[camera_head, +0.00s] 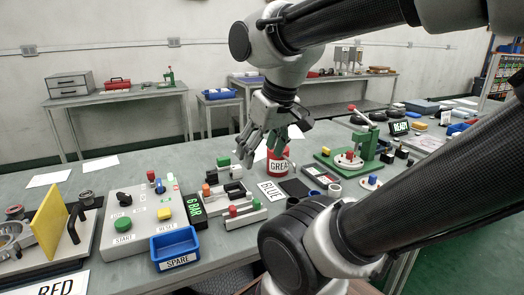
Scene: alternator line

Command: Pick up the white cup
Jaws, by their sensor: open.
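A small white round piece (335,191) with a dark opening stands on the table right of centre, beside the dark pad. It looks like the white cup, but it is too small to be sure. My gripper (262,153) hangs above the middle of the table, fingers pointing down, open, with nothing seen between them. It is up and to the left of the white piece, apart from it. The red tin labelled GREASE (279,163) shows just behind and right of the fingers.
A green press (367,140) stands right of the tin. A blue SPARE bin (175,248), a button panel (138,226) and a yellow plate (49,222) fill the left front. My forearm covers the right foreground. The table behind the panel is mostly clear.

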